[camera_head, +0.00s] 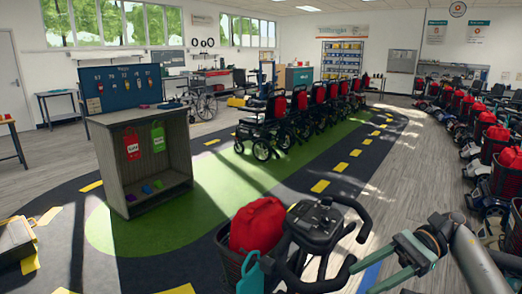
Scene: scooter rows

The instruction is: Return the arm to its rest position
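My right arm comes in from the lower right. My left arm and gripper are not in view.
A grey kiosk (110,160) with a blue key board (122,86), a red tag (131,144) and a green tag (158,137) stands at the left. Scooters with red bags line the right side. Wheelchairs (262,127) stand in a row behind.

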